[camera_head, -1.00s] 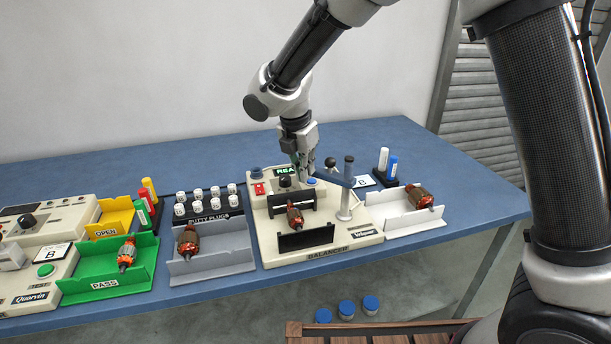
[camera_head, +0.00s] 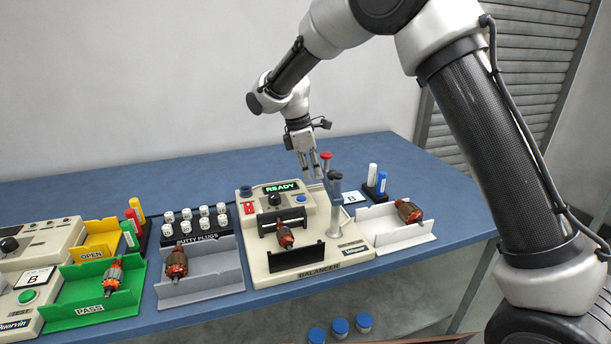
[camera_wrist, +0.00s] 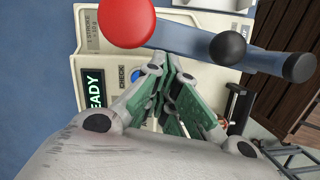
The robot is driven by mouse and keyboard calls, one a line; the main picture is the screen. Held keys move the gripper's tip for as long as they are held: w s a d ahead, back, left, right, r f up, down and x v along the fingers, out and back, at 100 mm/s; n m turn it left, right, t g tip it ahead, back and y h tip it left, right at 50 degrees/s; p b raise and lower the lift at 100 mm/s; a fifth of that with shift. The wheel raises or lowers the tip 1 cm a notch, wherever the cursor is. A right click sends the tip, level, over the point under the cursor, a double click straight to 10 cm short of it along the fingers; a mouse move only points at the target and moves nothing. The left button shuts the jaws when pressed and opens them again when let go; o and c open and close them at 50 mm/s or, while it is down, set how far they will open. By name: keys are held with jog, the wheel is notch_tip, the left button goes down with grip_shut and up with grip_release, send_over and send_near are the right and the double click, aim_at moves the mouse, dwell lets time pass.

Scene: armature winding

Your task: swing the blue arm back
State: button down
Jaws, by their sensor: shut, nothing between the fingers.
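The blue arm (camera_head: 328,181) is on the post (camera_head: 334,222) at the right side of the balancer (camera_head: 262,268). It points toward the back, with a red knob (camera_head: 326,156) at its far end. In the wrist view the blue arm (camera_wrist: 190,40) crosses the top, with the red knob (camera_wrist: 126,22) and a black knob (camera_wrist: 228,47) on it. My gripper (camera_head: 312,174) is shut and empty, low beside the arm's left side. Its fingertips come close to the arm in the wrist view; I cannot tell whether they touch. An armature (camera_head: 285,236) lies in the balancer's cradle, clear of the arm.
The balancer's display (camera_head: 282,187) reads READY. Putty plugs (camera_head: 202,224), a grey tray (camera_head: 215,280) and a green PASS tray (camera_head: 75,315) stand left. The table behind is clear.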

jog(key=shift+w+d+m+g, duration=0.3)
jog(key=shift+w+d+m, duration=0.1)
jog(key=shift+d+m, duration=0.5)
jog(key=shift+a, duration=0.1)
